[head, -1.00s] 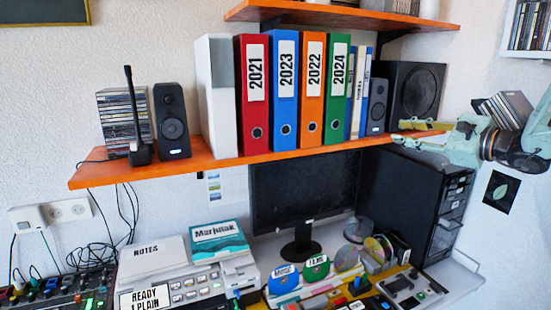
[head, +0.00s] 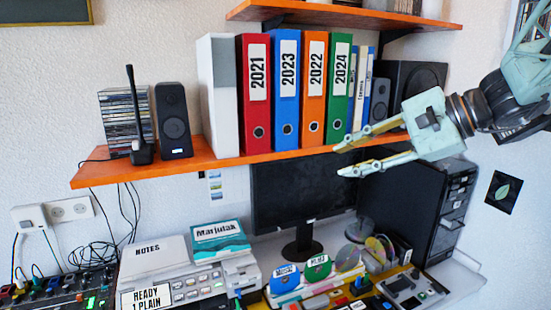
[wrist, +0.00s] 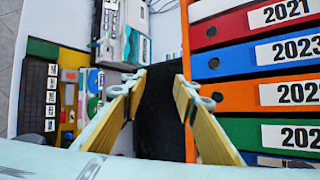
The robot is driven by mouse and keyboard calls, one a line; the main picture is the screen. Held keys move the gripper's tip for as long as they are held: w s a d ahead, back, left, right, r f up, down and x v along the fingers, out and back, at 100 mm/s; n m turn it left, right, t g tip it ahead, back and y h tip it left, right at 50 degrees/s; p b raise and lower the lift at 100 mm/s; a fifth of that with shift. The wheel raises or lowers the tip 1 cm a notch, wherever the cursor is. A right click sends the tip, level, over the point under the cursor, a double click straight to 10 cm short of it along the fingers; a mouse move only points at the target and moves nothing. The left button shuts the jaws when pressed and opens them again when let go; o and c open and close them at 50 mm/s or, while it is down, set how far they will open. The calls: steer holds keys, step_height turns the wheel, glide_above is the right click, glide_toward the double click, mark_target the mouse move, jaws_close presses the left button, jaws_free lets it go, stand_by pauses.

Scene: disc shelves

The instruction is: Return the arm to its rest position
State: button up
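My gripper (head: 342,161) is in the right half of the head view, in front of the right end of the orange shelf (head: 230,162). Its two yellow fingers point left and stand apart, with nothing between them. In the wrist view, my gripper (wrist: 160,84) also shows spread fingers, with the dark monitor behind the gap. The arm comes in from the right edge of the head view and hides part of the right speaker and the dark box behind it.
Binders (head: 284,92) stand upright on the shelf, close to the left of my fingers. A monitor (head: 290,195) and a black computer tower (head: 430,205) stand below. An upper shelf (head: 330,14) overhangs. The desk holds a printer-like machine (head: 185,282) and disc holders (head: 318,268).

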steer(key=s+a+f+n+g+h, duration=0.2)
steer(key=s+a+n, duration=0.1)
steer(key=s, duration=0.7)
steer(key=s+a+f+n+g+h, duration=0.1)
steer(key=s+a+f+n+h, duration=0.15)
steer(key=s, duration=0.75)
steer(key=s+d+f+n+h, duration=0.2)
steer(key=s+d+n, duration=0.1)
steer(key=s, duration=0.6)
steer(key=s+d+f+n+h, duration=0.2)
steer(key=s+d, duration=0.4)
steer(key=s, duration=0.3)
steer(key=shift+n+h, duration=0.55)
steer(key=shift+n, duration=0.5)
steer(key=shift+c, duration=0.4)
